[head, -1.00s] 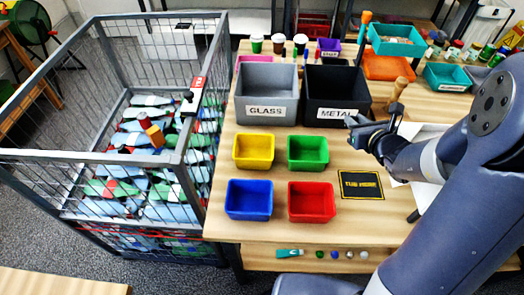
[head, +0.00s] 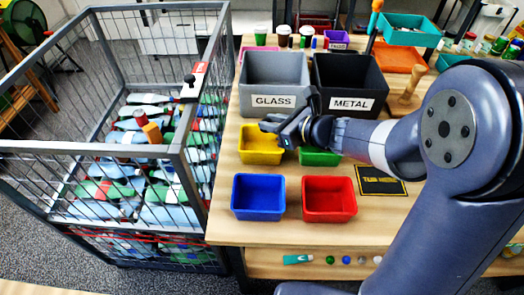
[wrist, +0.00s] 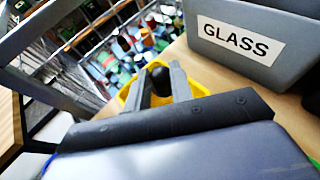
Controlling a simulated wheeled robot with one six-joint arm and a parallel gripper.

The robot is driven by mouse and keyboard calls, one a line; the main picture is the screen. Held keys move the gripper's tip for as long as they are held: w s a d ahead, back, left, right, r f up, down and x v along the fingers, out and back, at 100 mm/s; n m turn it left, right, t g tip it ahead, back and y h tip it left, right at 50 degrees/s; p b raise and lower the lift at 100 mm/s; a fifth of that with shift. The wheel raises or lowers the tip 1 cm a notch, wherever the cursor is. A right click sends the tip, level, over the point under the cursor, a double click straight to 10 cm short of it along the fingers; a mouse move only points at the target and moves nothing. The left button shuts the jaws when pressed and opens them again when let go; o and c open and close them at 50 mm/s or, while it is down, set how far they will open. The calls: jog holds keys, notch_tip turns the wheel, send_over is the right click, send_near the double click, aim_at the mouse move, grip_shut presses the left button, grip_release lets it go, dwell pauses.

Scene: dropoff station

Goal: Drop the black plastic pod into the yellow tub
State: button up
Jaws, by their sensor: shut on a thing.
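The yellow tub (head: 262,152) stands on the wooden table in front of the grey GLASS bin. My gripper (head: 270,122) is over the tub in the head view, its fingers covering the tub's back rim. In the wrist view my gripper (wrist: 162,82) is shut on the black pod (wrist: 160,72), a small dark rounded thing between the fingertips. The yellow tub (wrist: 196,86) shows behind and around the fingers there. I cannot tell the exact height of the pod above the tub. The pod cannot be made out in the head view.
The GLASS bin (head: 272,102) and the black METAL bin (head: 350,104) stand behind the tub. A green tub (head: 320,158), blue tub (head: 258,213) and red tub (head: 329,214) are close by. A wire cage (head: 180,150) of bottles stands left of the table.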

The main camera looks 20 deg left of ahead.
jog(key=shift+f+b, duration=0.85)
jog(key=shift+f, duration=0.65)
jog(key=o, duration=1)
jog(key=v, duration=1.1)
jog(key=shift+p, duration=0.35)
